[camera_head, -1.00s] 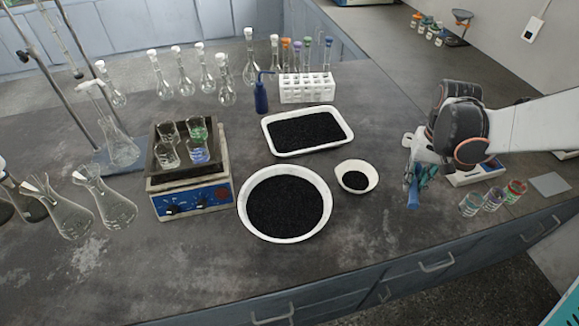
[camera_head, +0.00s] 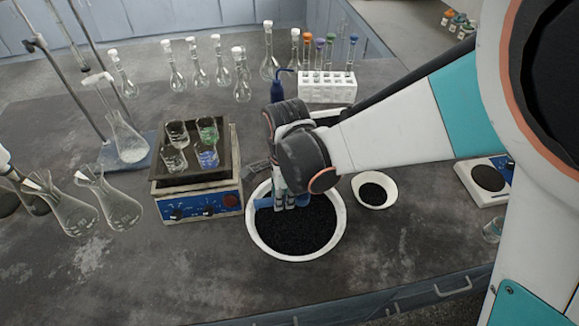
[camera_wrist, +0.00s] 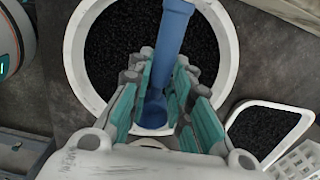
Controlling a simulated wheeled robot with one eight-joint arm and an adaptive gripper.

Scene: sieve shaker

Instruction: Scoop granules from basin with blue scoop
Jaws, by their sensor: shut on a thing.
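The white round basin (camera_head: 338,236) holds black granules (camera_head: 300,226) and stands in the middle of the bench. My gripper (camera_head: 290,196) is over the basin's far left part. It is shut on the blue scoop (camera_head: 265,203), whose blue part shows at the basin's left inner side. In the wrist view my gripper (camera_wrist: 162,95) has its teal finger pads on both sides of the blue scoop (camera_wrist: 170,40), with the basin (camera_wrist: 75,50) behind it. I cannot tell whether the scoop touches the granules.
A small white bowl (camera_head: 391,194) with granules stands right of the basin. A balance (camera_head: 487,190) is at the right, a test tube rack (camera_head: 328,88) behind.

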